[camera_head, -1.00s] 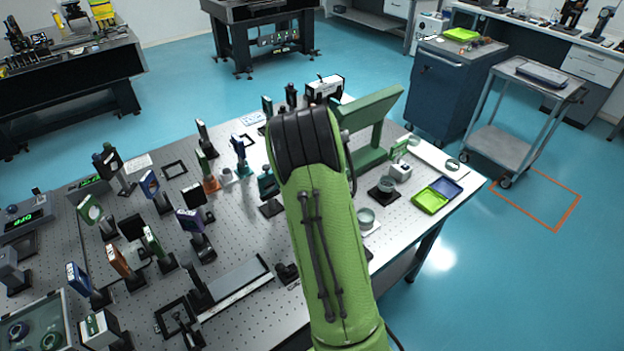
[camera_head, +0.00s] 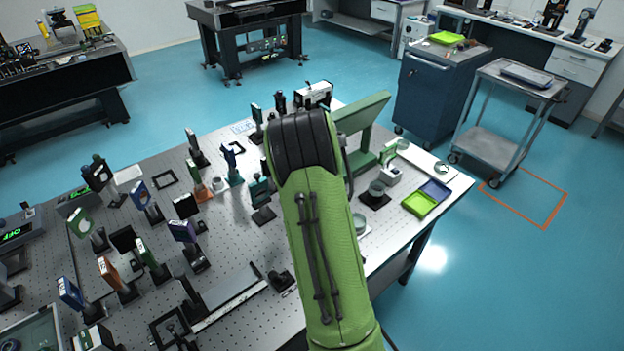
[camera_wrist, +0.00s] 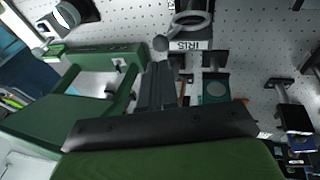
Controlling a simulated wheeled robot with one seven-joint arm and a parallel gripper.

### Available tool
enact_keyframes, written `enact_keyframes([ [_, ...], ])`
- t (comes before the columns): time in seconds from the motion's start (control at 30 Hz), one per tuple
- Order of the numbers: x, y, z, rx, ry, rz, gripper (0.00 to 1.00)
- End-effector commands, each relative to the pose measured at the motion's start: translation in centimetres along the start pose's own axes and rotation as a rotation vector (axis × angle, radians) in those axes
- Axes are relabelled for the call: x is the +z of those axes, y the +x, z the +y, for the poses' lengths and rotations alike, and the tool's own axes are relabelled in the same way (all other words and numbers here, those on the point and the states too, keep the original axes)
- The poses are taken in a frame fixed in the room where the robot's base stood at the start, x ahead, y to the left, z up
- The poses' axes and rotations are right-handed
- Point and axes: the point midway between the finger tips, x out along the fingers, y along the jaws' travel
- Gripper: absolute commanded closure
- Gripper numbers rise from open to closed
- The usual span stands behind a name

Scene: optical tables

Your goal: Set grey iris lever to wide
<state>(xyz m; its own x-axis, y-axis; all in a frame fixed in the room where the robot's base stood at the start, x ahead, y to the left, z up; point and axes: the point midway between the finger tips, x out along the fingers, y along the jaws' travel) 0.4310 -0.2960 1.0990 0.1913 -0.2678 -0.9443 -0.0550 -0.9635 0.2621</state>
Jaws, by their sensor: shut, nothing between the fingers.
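In the wrist view, a grey iris ring (camera_wrist: 192,20) stands at the top, next to a white label (camera_wrist: 196,44) reading IRIS. A small grey round knob (camera_wrist: 160,43), apparently the iris lever's end, shows at the ring's lower left. My gripper (camera_wrist: 157,68) is shut and empty. Its dark fingertips appear just below the knob in the picture; I cannot tell whether they touch it. In the head view my green arm hides the gripper, and I cannot make out the iris there.
A green stand (camera_wrist: 122,85) is close on the left in the wrist view; it also shows in the head view (camera_head: 362,112). A dark mount with a teal ring (camera_wrist: 215,90) is close on the right. Several optic mounts crowd the perforated table (camera_head: 232,222). Green tray (camera_head: 418,204) lies right.

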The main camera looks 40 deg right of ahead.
Motion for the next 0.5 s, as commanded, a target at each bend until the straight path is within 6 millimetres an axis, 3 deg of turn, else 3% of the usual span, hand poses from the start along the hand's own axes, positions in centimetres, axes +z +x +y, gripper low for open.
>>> enact_keyframes([
  [0.17, -0.1, -2.6, 0.0, 0.002, -0.001, 0.006, 1.00],
  [0.5, -0.1, -11.2, 0.0, 0.002, 0.000, 0.006, 1.00],
])
